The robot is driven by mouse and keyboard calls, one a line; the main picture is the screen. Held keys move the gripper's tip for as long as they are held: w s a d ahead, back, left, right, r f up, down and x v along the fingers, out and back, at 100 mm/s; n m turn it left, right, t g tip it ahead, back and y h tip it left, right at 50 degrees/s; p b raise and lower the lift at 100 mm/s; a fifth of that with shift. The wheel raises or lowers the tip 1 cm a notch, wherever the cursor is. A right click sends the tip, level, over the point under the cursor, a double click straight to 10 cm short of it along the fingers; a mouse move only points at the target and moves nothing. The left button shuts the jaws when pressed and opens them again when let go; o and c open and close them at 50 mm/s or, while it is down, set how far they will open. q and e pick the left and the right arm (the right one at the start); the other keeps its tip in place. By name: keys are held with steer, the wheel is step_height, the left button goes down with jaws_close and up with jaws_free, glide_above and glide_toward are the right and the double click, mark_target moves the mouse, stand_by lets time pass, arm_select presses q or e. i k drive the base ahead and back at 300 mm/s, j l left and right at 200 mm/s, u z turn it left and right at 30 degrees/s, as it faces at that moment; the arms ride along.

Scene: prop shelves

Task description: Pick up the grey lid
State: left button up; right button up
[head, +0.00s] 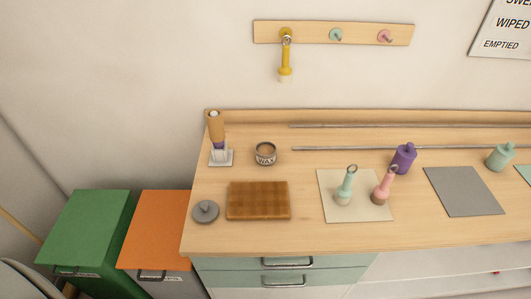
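The grey lid (206,211) is a small round disc with a knob on top. It lies near the front left corner of the wooden worktop (300,232), just left of a brown checked wooden block (258,200). Nothing covers the lid. Neither of my grippers shows in the head view.
An open wax tin (265,154) and a brush in a stand (217,140) are behind the lid. Two ringed handles stand on a cream mat (365,207) to the right.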

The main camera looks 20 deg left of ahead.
mark_target(206, 211)
steer(key=i+j+u, duration=0.15)
steer(key=u, duration=1)
steer(key=k+l+u, duration=0.15)
steer(key=u, duration=0.15)
steer(key=k+l+u, duration=0.15)
steer(key=u, duration=0.2)
steer(key=k+j, duration=0.05)
steer(key=k, duration=0.05)
